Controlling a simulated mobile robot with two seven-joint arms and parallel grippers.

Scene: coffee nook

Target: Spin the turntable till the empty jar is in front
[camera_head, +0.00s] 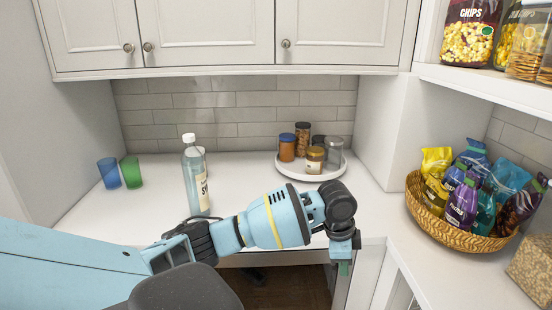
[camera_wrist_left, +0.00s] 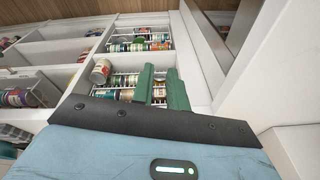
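The white round turntable (camera_head: 290,169) stands on the counter against the back wall. The clear jar that looks empty (camera_head: 334,152) is at its right side. A small gold-lidded jar with a pale label (camera_head: 314,160) is at the front. A blue-lidded orange jar (camera_head: 287,148) is at the left, a tall dark-lidded jar (camera_head: 302,138) at the back. Another dark-lidded jar is mostly hidden behind. My left gripper (camera_head: 343,268) points down in front of the counter edge, apart from the turntable. In the left wrist view its green fingers (camera_wrist_left: 160,90) have a narrow empty gap.
A clear syrup bottle (camera_head: 194,175) stands left of the turntable, with blue (camera_head: 109,173) and green (camera_head: 131,171) cups farther left. A wicker basket of bags (camera_head: 455,236) is on the right counter. The counter between bottle and turntable is clear.

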